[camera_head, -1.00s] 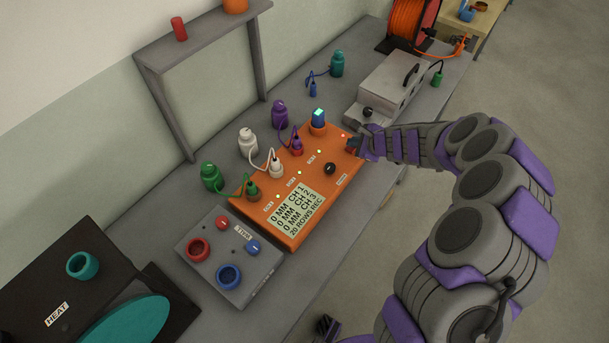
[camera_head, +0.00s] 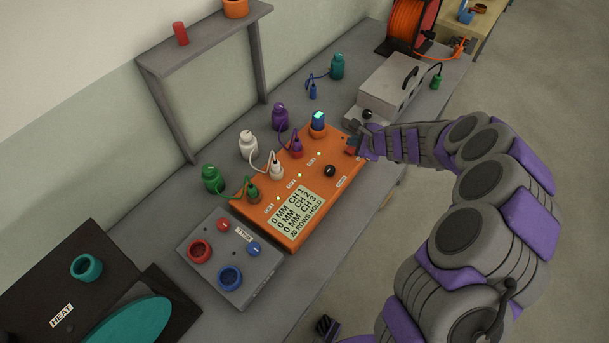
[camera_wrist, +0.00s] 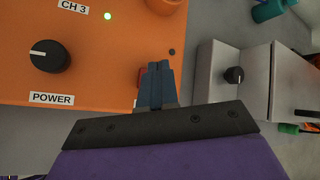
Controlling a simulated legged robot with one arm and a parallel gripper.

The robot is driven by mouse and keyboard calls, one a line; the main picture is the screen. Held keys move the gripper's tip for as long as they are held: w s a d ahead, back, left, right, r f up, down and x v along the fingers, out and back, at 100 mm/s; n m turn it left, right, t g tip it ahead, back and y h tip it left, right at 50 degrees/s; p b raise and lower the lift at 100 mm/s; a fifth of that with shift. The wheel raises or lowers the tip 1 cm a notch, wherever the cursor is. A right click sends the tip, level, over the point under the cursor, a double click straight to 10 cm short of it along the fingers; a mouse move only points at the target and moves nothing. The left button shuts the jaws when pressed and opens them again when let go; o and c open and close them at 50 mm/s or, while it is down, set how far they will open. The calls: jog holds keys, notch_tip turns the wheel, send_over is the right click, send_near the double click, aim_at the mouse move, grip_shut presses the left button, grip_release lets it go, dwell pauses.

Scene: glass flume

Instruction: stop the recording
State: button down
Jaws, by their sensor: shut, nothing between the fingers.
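The orange recorder box (camera_head: 290,231) stands on the grey bench. Its display (camera_head: 299,220) reads 0 MM for CH 1, CH 2 and CH 3, and "20 ROWS HOLD". A black power knob (camera_head: 330,171) sits on its top, and it also shows in the wrist view (camera_wrist: 49,56). Green lamps glow beside the channel labels. My gripper (camera_head: 354,148) is shut and empty at the recorder's far right corner. In the wrist view my fingertips (camera_wrist: 155,68) are together over the box's right edge, with a bit of red beside them. What they touch there is hidden.
Green, white and purple plugs sit in the recorder, cabled to bottle-shaped sensors (camera_head: 248,147). A grey box (camera_head: 389,84) stands close behind my gripper. A grey box with red and blue rings (camera_head: 229,278) is in front. A shelf (camera_head: 203,40) stands behind.

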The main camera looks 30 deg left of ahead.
aim_at(352, 152)
jog(key=shift+r, duration=0.1)
jog(key=shift+r+p, duration=2.3)
jog(key=shift+r, duration=0.65)
